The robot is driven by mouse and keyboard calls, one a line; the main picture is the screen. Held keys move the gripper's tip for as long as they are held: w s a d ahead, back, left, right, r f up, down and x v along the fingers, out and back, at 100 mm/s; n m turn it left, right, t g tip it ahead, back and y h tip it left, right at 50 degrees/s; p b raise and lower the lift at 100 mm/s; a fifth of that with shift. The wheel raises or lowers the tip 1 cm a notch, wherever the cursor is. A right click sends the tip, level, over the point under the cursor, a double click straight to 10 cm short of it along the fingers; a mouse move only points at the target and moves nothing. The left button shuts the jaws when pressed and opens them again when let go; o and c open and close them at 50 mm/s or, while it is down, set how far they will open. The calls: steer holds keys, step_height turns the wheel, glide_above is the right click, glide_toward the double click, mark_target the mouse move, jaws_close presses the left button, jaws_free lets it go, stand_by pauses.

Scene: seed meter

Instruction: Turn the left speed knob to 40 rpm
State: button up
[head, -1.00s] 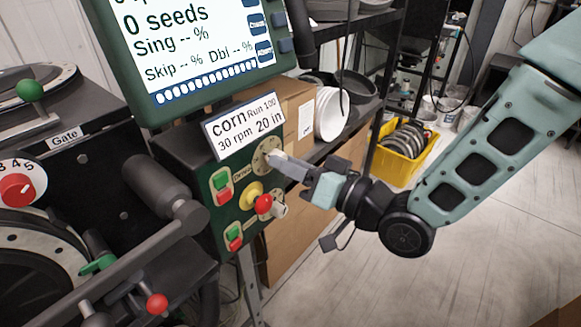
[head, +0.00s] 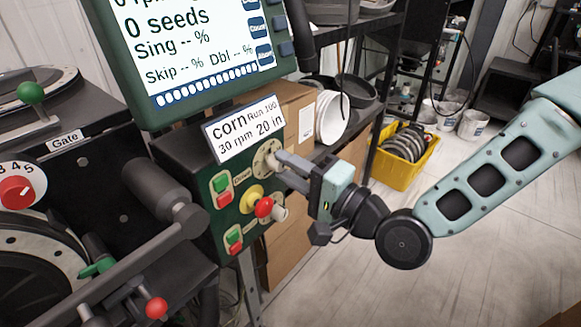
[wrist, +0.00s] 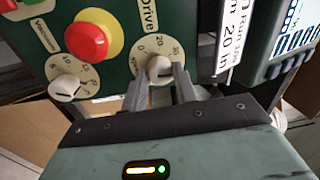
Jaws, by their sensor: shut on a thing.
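The speed knob (wrist: 159,66) is a small white knob on a pale dial marked Drive, with 0, 20 and 30 readable, on the green control panel (head: 205,165). My gripper (wrist: 160,80) is shut on this knob, one finger on each side of it. In the head view my gripper (head: 279,164) reaches the panel from the right, and its fingers largely hide the knob. The pointer's exact setting is not clear. A second white knob (wrist: 66,88), on a smaller dial, sits lower left in the wrist view, apart from my fingers.
A red-and-yellow stop button (wrist: 88,38) sits close to the dial. Green-and-red switches (head: 221,189) are on the left. A card (head: 243,130) above reads corn, 30 rpm, 20 in. The screen (head: 195,45) hangs above. The floor at right is open, with a yellow bin (head: 405,165).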

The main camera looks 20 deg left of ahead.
steer(key=shift+m, duration=2.1)
steer(key=o, duration=1)
steer(key=shift+c, duration=0.2)
steer(key=p+v, duration=1)
steer(key=v, duration=0.7)
steer(key=shift+s, duration=0.3)
